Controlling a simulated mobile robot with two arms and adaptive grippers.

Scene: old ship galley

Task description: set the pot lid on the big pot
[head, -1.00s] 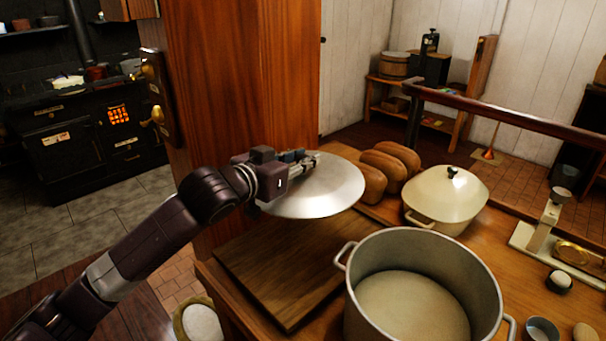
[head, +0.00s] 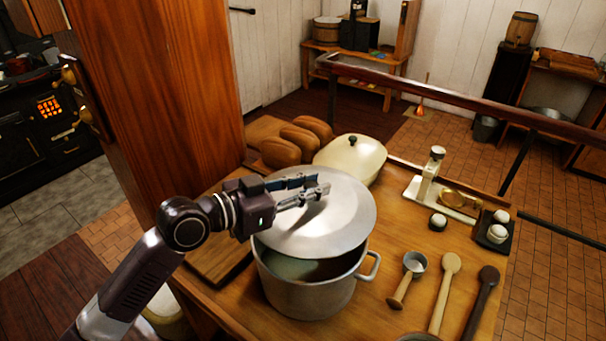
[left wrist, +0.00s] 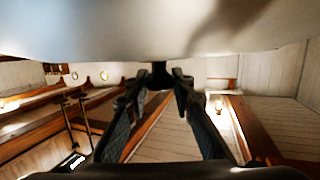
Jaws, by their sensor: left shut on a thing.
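The pot lid (head: 345,222) is a round pale metal disc in the head view. It is over the big pot (head: 310,298), covering the far part of its opening. The near part of the opening shows dark below the lid's front edge. I cannot tell whether lid and rim touch. My left gripper (head: 322,190) is shut at the middle of the lid's top, and its fingers hide the knob. In the left wrist view the lid (left wrist: 150,30) fills the top, above the gripper fingers (left wrist: 160,78). My right gripper is not in view.
A cream covered dish (head: 352,160) and brown loaves (head: 283,152) stand behind the pot. A cutting board (head: 212,262) lies at its left. A small ladle (head: 408,278), wooden spoons (head: 445,292) and a scale (head: 428,185) are to the right. A wooden pillar (head: 160,90) rises at left.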

